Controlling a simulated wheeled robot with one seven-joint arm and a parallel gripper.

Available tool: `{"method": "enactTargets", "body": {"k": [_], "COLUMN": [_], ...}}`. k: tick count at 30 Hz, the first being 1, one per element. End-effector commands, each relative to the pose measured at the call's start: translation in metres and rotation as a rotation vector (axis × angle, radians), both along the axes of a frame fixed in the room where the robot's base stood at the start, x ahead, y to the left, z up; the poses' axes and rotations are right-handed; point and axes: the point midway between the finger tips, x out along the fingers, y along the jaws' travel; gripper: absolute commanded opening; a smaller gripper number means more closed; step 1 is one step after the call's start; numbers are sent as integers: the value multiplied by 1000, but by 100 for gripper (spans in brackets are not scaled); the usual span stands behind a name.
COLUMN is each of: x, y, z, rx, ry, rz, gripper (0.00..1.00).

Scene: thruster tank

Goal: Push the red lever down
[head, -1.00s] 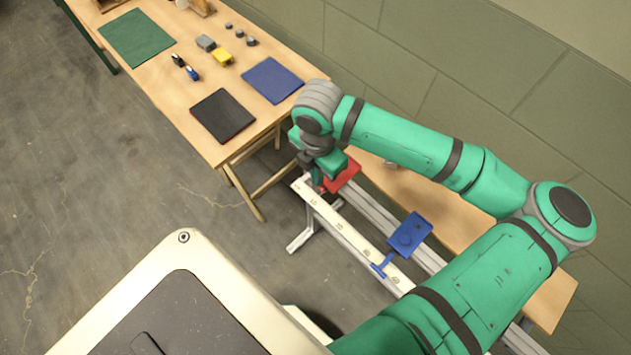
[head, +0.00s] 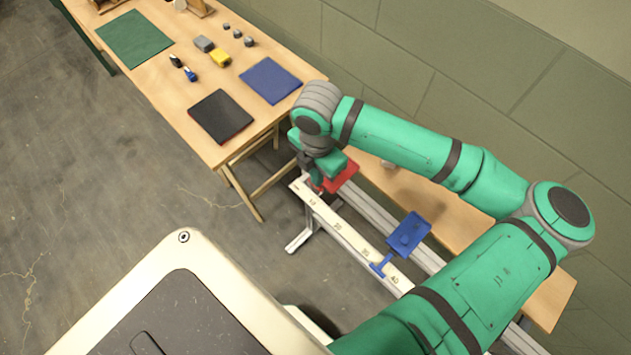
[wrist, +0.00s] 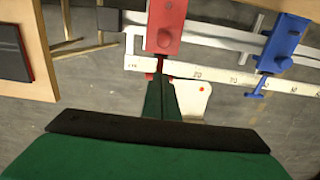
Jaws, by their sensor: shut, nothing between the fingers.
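The red lever unit (head: 342,177) sits at the left end of the rail, partly hidden by my arm in the head view. In the wrist view its red body (wrist: 166,22) is at top centre, with a narrow red part reaching down over the white scale bar. My gripper (wrist: 163,82) is shut and empty, its tips at the lower end of that red part. I cannot tell whether they touch. In the head view my gripper (head: 314,180) is beside the red unit, above the scale bar (head: 340,226).
A blue lever unit (head: 408,234) sits further right on the same rail, also in the wrist view (wrist: 285,42). A wooden table (head: 170,90) with mats and small blocks stands at the upper left. A wall runs behind the bench. Floor at the left is clear.

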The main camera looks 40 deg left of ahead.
Motion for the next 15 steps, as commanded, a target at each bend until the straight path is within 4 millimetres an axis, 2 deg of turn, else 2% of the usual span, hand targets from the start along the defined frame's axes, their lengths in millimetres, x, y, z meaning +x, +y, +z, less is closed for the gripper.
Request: {"method": "enactTargets", "body": {"k": [15], "x": [-1], "y": [0], "z": [-6], "rx": [0], "ry": [1], "rz": [-2], "gripper": [0]}}
